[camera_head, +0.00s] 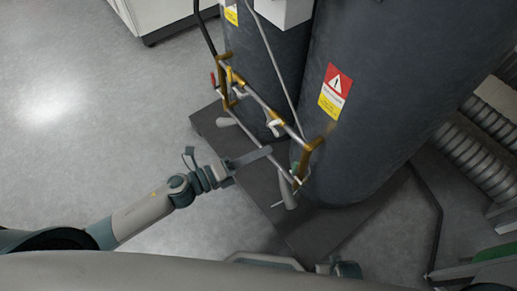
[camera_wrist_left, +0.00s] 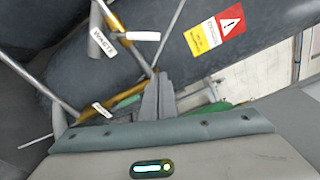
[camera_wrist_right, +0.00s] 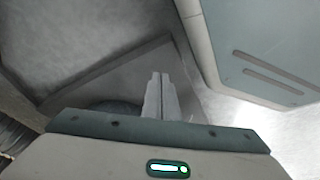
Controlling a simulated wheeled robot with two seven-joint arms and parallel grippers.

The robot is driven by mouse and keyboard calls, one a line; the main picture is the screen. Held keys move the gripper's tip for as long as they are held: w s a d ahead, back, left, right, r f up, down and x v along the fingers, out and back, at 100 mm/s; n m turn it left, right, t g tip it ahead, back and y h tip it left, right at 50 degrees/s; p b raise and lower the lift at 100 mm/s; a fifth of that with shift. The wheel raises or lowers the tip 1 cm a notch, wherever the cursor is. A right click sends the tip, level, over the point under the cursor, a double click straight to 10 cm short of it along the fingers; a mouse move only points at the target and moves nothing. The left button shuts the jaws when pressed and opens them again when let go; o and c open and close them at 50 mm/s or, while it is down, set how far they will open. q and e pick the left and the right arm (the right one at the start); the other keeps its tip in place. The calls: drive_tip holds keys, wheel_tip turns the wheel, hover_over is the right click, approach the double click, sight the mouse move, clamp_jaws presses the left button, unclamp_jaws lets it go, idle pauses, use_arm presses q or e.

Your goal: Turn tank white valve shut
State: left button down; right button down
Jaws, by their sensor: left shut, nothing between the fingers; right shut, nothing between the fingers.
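Two dark grey tanks (camera_head: 350,110) stand close together, with metal pipes and brass valves (camera_head: 312,147) along their front. A small white handle (camera_head: 273,128) shows below a brass fitting between the tanks. In the left wrist view a white lever (camera_wrist_left: 143,36) sits beside a pipe labelled "WASTE" (camera_wrist_left: 103,43). I cannot tell whether these are the same piece. My left gripper (camera_head: 269,150) is shut and empty, its fingers pointing at the pipework, just below the white handle in the head view. In the left wrist view its fingertips (camera_wrist_left: 158,78) are near a brass pipe. My right gripper (camera_wrist_right: 159,78) is shut and empty, away from the valves.
The tanks stand on a dark base plate (camera_head: 215,125). Red and yellow warning labels (camera_head: 335,92) mark them. Ribbed ducts (camera_head: 475,160) lie at the right. A white cabinet (camera_head: 165,15) stands at the back left. The floor at the left is clear.

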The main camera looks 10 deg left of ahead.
sight(277, 121)
use_arm(q)
drive_tip(key=w+d+r+p, duration=0.1)
drive_tip(key=w+d+p, duration=0.1)
drive_tip(key=w, duration=0.5)
drive_tip(key=shift+d, duration=0.65)
use_arm(e)
drive_tip(key=shift+w+a+f+t, duration=0.4)
drive_tip(key=shift+a+f+t, duration=0.05)
drive_tip(key=shift+a+t, duration=0.15)
use_arm(q)
drive_tip(key=shift+a+r, duration=0.1)
drive_tip(key=shift+r, duration=0.05)
use_arm(e)
drive_tip(key=shift+w+r, duration=0.1)
